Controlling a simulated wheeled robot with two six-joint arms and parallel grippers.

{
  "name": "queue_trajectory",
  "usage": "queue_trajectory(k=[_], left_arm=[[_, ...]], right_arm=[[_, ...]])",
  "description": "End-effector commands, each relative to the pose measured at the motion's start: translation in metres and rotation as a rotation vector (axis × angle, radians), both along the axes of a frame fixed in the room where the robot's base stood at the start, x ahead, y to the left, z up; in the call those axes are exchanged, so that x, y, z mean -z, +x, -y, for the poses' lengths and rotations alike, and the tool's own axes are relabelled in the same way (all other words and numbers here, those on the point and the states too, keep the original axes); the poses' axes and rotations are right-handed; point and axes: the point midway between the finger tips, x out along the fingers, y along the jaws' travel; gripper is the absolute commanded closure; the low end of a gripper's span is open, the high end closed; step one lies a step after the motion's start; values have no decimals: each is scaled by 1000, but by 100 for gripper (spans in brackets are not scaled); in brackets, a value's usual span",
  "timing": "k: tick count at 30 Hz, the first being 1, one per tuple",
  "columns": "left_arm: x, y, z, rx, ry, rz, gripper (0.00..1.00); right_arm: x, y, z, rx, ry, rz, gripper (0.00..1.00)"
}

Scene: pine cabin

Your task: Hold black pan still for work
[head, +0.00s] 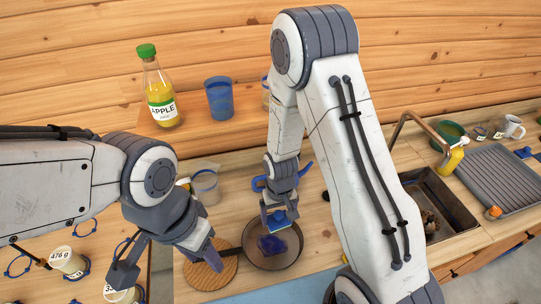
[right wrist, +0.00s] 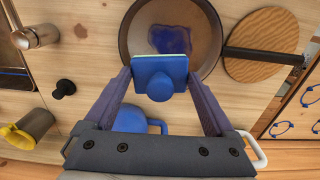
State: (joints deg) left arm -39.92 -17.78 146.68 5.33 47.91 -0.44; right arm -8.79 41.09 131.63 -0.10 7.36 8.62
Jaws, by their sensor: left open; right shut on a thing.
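The black pan (head: 270,264) sits on the wooden counter, with a dark blue patch (head: 270,245) inside it. In the right wrist view the pan (right wrist: 205,62) has its dark handle (right wrist: 262,55) reaching out over a round wooden board. My right gripper (head: 279,212) is shut on a blue scrubber with a round knob (right wrist: 160,82) and a pale edge, held over the pan. Whether the scrubber touches the pan is unclear.
The round board (head: 222,272) lies left of the pan. A blue mug (right wrist: 143,127) stands behind the pan. A glass jar (head: 206,186), apple juice bottle (head: 158,90) and blue cup (head: 220,98) stand further back. A sink (head: 440,190) and drying rack (head: 497,178) are at right.

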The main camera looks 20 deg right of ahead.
Motion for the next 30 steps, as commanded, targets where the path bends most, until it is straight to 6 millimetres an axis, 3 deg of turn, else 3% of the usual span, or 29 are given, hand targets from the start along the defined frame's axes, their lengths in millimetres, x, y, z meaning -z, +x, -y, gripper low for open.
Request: queue_trajectory(k=[3,17,27,30], left_arm=[[0,0,0,0,0,0,50],[0,0,0,0,0,0,50],[0,0,0,0,0,0,50],[0,0,0,0,0,0,50]], right_arm=[[9,-9,-18,-6,0,-2,55],[61,-4,-48,-6,-1,-2,55],[60,-17,1,1,0,-1,55],[52,-16,5,-4,1,5,55]])
